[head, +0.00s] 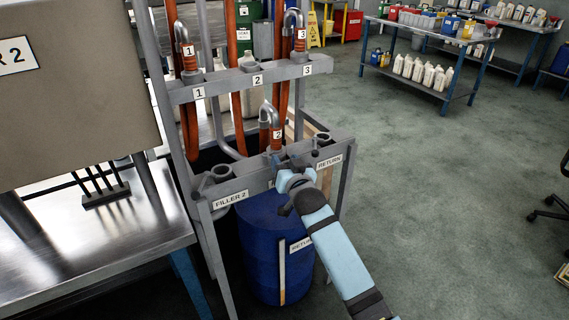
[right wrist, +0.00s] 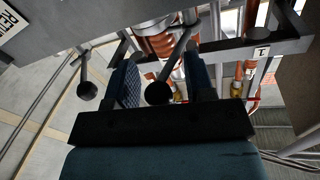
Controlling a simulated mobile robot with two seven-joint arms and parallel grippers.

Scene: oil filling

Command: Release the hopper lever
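My right gripper (head: 283,166) is at the front rail of the filler stand (head: 240,187), below the hose nozzle marked 2 (head: 277,140). In the right wrist view my right gripper (right wrist: 163,78) has its fingers apart. A lever with a black ball knob (right wrist: 158,93) lies between them, with a visible gap on each side. A second lever with a black ball knob (right wrist: 87,91) hangs outside the fingers, to the left. My left gripper is not in view.
A blue barrel (head: 265,250) stands under the filler stand. Hoses marked 1 (head: 189,58) and 3 (head: 300,42) hang on the upper rail. A steel table (head: 130,235) is at left. Shelves with bottles (head: 420,84) stand far right.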

